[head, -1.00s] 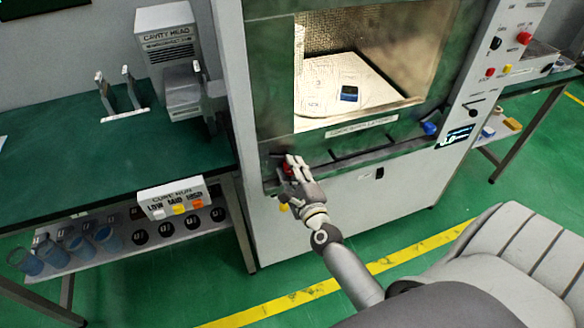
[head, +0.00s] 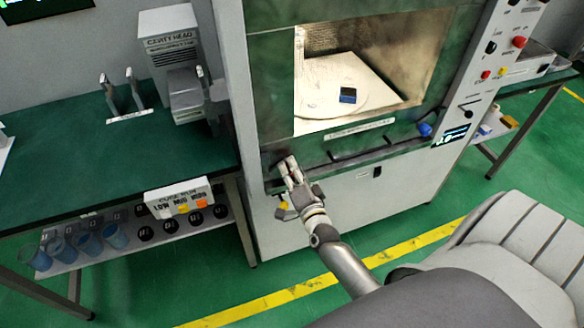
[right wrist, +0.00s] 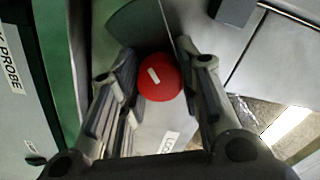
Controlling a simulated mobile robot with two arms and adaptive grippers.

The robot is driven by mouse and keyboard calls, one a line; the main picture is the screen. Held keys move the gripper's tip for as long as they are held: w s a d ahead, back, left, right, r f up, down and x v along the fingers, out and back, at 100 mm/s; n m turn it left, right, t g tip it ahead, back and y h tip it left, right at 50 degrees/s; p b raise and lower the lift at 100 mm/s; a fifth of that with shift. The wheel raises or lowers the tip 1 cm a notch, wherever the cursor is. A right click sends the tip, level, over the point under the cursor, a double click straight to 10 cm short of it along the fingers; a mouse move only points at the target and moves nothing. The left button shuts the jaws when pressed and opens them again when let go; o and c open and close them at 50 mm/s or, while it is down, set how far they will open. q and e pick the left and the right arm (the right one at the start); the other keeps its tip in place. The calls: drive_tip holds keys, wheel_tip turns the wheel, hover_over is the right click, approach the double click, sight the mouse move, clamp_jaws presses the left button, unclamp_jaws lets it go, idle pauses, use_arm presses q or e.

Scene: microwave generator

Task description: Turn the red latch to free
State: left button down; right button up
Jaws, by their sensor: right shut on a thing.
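The red latch (right wrist: 163,78) is a round red knob with a short white mark that stands at a slant in the right wrist view. My right gripper (right wrist: 155,62) has one finger on each side of it and is shut on it. A partly hidden white label (right wrist: 168,142) lies on the panel near the knob. My left gripper is not in view.
A blue block (head: 347,96) lies on the pale plate (head: 318,100) in the chamber. A dark handle bar (head: 360,149) runs right of my gripper. A green bench (head: 75,160) with a button box (head: 180,197) stands left. The floor in front is clear.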

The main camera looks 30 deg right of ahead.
drive_tip(key=shift+w+d+r+n+p, duration=0.1)
drive_tip(key=shift+n+p, duration=0.15)
drive_tip(key=shift+n, duration=0.4)
drive_tip(key=shift+a+r+n+p, duration=0.1)
drive_tip(key=shift+r+n+p, duration=0.1)
drive_tip(key=shift+n, duration=0.4)
drive_tip(key=shift+w+d+r+n+p, duration=0.1)
drive_tip(key=shift+n+p, duration=0.15)
drive_tip(key=shift+n, duration=0.4)
drive_tip(key=o, duration=1.1)
drive_tip(key=shift+c, duration=0.2)
drive_tip(key=shift+f, duration=0.25)
drive_tip(key=shift+f, duration=0.1)
drive_tip(key=shift+s, duration=0.35)
drive_tip(key=v, duration=1.1)
